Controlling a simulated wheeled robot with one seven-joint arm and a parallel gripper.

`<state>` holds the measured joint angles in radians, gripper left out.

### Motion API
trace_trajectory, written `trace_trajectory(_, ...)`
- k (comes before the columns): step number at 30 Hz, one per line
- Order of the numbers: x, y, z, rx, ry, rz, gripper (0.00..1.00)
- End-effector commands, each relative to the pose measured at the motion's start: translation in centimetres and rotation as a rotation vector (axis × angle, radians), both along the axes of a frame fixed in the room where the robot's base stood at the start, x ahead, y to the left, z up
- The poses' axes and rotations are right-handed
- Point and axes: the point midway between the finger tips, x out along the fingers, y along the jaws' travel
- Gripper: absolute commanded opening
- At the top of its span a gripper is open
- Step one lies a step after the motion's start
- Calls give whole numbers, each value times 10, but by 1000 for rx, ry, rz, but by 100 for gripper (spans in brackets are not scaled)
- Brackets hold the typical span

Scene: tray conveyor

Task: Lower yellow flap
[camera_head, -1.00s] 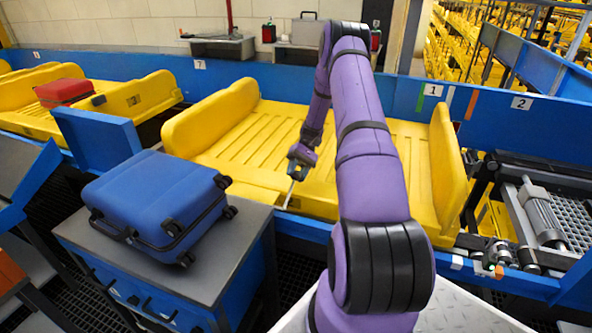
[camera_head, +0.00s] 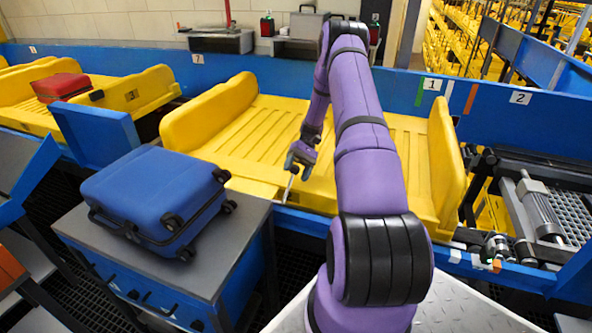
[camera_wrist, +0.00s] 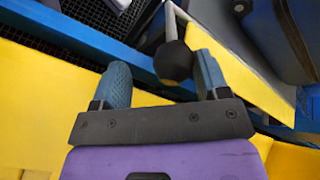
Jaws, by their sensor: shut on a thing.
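The yellow tray (camera_head: 262,135) lies on the blue conveyor, with high curved ends. The yellow flap (camera_head: 252,187) is at the tray's near left edge, partly hidden behind the blue suitcase; its exact tilt is hard to tell. In the wrist view a yellow panel (camera_wrist: 240,82), seemingly the flap, is right of the fingers. My gripper (camera_head: 294,168) is low over the tray's near edge. In the wrist view my gripper (camera_wrist: 165,65) has its blue fingers on either side of a dark round knob (camera_wrist: 173,60) on a grey rod (camera_wrist: 171,20). The rod (camera_head: 288,188) points down from my gripper in the head view.
A blue suitcase (camera_head: 150,195) lies on a grey-topped blue cart (camera_head: 205,265) left of my arm. Another yellow tray (camera_head: 130,95) with a red case (camera_head: 62,86) is farther left. A blue rail (camera_head: 310,222) runs along the near side. Rollers stand at right.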

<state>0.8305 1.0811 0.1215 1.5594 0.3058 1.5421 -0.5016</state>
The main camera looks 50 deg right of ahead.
Motion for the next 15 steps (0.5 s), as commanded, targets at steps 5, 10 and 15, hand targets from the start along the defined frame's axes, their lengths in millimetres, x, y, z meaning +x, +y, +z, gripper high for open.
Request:
trace_trajectory(5, 0, -1, 0, -2, 0, -1, 61)
trace_trajectory(10, 0, -1, 1, -2, -1, -1, 61)
trace_trajectory(15, 1, -1, 1, -1, -2, -1, 61)
